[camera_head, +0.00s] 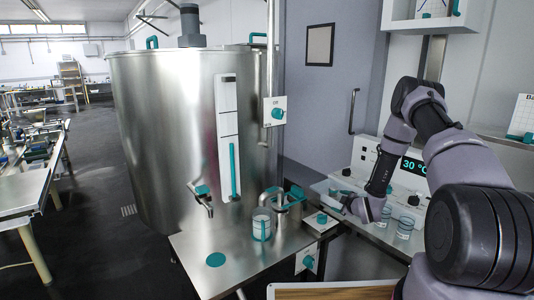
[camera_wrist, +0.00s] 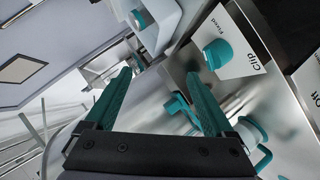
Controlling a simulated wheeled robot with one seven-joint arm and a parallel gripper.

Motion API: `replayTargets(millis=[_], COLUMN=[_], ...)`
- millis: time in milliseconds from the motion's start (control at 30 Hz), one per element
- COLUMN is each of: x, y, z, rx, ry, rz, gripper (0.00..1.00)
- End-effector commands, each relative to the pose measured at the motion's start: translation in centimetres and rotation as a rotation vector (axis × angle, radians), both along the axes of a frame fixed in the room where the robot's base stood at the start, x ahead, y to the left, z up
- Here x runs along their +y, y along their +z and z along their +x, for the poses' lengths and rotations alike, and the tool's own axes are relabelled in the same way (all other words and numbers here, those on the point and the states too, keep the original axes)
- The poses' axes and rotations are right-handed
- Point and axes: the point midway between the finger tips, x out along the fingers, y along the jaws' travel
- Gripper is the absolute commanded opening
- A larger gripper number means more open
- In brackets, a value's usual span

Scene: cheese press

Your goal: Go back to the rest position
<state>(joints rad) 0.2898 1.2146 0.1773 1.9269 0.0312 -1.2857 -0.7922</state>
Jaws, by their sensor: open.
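My gripper (camera_wrist: 160,73) shows in the wrist view with its two teal fingers spread apart and nothing between them. In the head view my gripper (camera_head: 345,200) is at the end of my bent arm, above the work surface in front of the white unit with the 30 °C display (camera_head: 414,166). A teal knob (camera_wrist: 217,53) on a white plate marked "Clip" and "Fixed" lies to the right of the fingers in the wrist view, apart from them. A teal-handled part (camera_wrist: 180,106) shows behind the right finger, partly hidden; I cannot tell whether they touch.
A large steel vat (camera_head: 160,130) with a tap (camera_head: 201,199) stands left of my arm. A white and teal cup (camera_head: 262,226) is on the steel table (camera_head: 215,282). Small glass jars (camera_head: 405,226) stand close to my forearm. The floor at left is open.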

Motion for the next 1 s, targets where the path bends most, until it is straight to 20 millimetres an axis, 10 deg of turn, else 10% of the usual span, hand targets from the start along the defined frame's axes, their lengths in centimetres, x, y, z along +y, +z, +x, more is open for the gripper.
replayTargets(millis=[233, 467, 1000], x=[-1.3, -1.6, 1.0], y=[13.0, 24.1, 43.9], z=[1.9, -0.4, -17.9], rx=[0.113, 0.212, 0.404], ry=[-0.135, -0.287, -0.659], rz=[0.110, 0.238, 0.656], gripper=[0.88, 0.88, 0.88])
